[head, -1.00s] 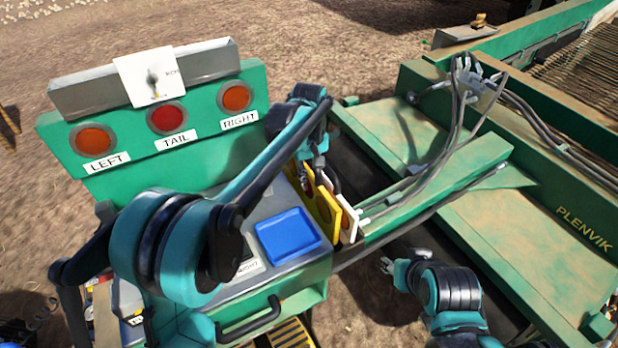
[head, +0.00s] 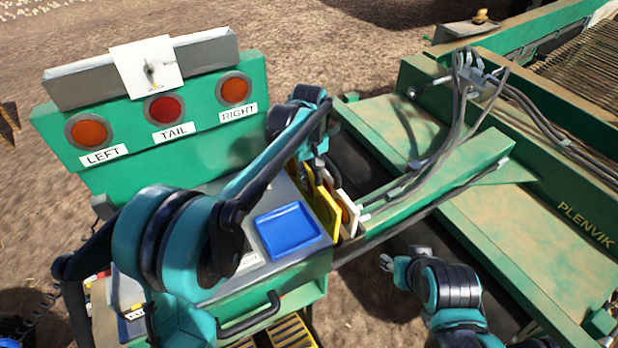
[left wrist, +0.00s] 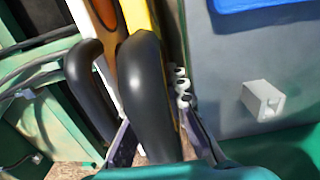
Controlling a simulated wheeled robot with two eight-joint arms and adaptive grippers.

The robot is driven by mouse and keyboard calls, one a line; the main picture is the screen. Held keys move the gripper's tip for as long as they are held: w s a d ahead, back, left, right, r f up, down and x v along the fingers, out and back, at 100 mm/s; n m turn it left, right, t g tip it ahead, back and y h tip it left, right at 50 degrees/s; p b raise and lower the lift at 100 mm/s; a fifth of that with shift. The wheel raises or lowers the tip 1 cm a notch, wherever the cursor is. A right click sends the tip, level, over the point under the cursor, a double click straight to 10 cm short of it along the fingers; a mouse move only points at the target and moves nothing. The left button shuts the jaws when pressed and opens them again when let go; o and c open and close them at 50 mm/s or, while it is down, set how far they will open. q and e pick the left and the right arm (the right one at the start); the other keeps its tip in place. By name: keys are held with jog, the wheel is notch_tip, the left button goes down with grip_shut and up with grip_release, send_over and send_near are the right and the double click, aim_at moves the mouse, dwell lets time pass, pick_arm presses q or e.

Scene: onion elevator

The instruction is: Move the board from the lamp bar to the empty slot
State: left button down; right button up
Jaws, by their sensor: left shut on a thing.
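The green lamp panel (head: 165,150) with lamps labelled LEFT, TAIL and RIGHT stands at the left in the head view. A yellow board (head: 328,212) and a white board (head: 349,208) stand upright, side by side, at the right edge of the box; the yellow board (left wrist: 143,14) and white board (left wrist: 82,14) also show in the left wrist view.
A blue tray (head: 288,230) lies on the box top beside the boards. A green beam (head: 440,185) with grey cables runs close to their right. The large green machine (head: 560,190) fills the right side. Bare ground shows below the beam.

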aim_at(309, 190)
pick_arm(q)
jog(key=shift+f+b, duration=1.25)
jog(key=shift+f, duration=1)
dwell(0.6)
jog(key=c, duration=1.5)
grip_release()
jog(key=shift+o, duration=0.2)
jog(key=shift+c, duration=0.4)
jog(key=o, duration=0.3)
jog(key=shift+o, duration=0.3)
jog(key=shift+s+a+r+p, duration=0.1)
jog(key=shift+a+r+p, duration=0.05)
jog(key=shift+r+p, duration=2.5)
jog(key=shift+r, duration=0.95)
